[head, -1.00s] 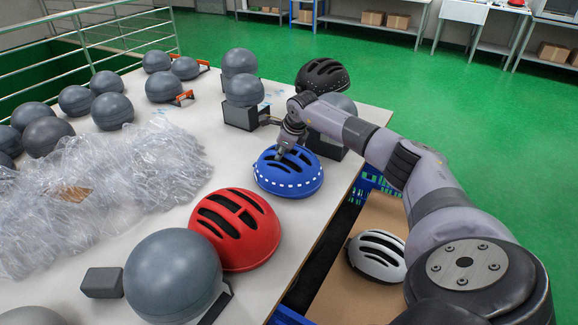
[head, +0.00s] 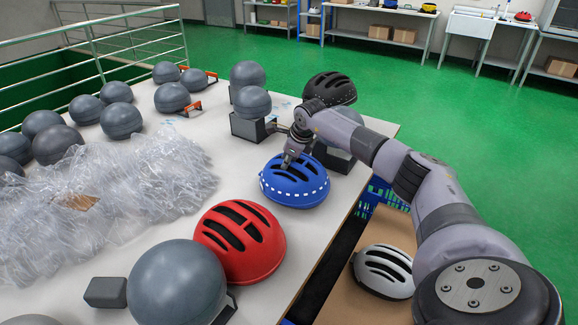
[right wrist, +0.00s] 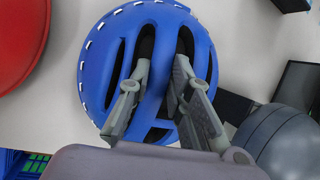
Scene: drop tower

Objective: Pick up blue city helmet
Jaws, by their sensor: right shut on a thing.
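The blue city helmet (head: 294,190) has dark vents and a white dashed band. It is at the right part of the white table and appears to rest there or very close to it. My right gripper (head: 291,160) comes down onto its top from the right. In the right wrist view the fingers (right wrist: 158,92) reach into vents on either side of a central rib of the blue helmet (right wrist: 97,75), shut on that rib. The fingertips are partly hidden inside the vents. My left gripper is not in view.
A red helmet (head: 240,241) lies in front of the blue one, and a black helmet (head: 330,88) behind. Grey headforms (head: 177,283) stand nearby. Clear plastic wrap (head: 100,200) covers the left.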

